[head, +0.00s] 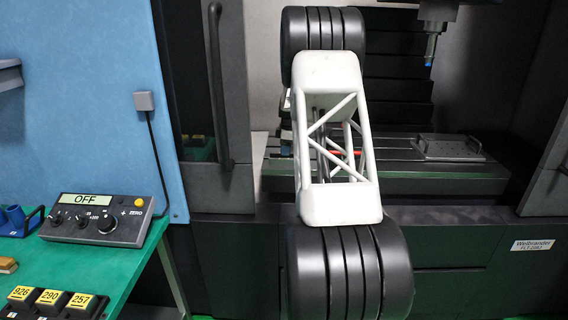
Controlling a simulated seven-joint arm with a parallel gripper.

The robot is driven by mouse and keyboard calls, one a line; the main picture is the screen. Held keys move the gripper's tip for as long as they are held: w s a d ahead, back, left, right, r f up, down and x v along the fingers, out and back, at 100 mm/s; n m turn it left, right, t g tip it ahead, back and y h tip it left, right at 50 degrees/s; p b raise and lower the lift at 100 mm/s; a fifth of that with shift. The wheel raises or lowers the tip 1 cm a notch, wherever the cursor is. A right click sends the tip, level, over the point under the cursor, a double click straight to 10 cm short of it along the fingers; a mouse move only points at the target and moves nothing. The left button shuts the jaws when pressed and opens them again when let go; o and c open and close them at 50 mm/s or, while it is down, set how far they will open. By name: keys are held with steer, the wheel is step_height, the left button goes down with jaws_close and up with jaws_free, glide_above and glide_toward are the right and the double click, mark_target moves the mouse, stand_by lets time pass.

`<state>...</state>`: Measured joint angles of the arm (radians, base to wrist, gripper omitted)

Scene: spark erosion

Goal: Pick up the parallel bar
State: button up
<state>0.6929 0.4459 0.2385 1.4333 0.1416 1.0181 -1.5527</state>
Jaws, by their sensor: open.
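I cannot make out a parallel bar for certain in the head view. My arm stands across the middle of the picture and hides part of the machine table (405,180) behind it. Small red parts (357,154) show through the open frame of my arm, low over the table; I cannot tell what they are. My gripper is not visible in this view.
At left, a green bench (95,265) carries a control box (98,219), numbered blocks (50,301) and a blue holder (15,221). Dark door handles flank the opening.

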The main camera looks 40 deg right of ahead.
mark_target(284, 159)
steer(key=shift+f, duration=0.1)
steer(key=shift+w+a+f, duration=0.1)
steer(key=shift+a+f, duration=0.05)
steer(key=shift+f, duration=1.1)
steer(key=shift+w+a+f, duration=0.1)
steer(key=shift+f, duration=1.1)
steer(key=shift+c, duration=0.5)
jaws_close()
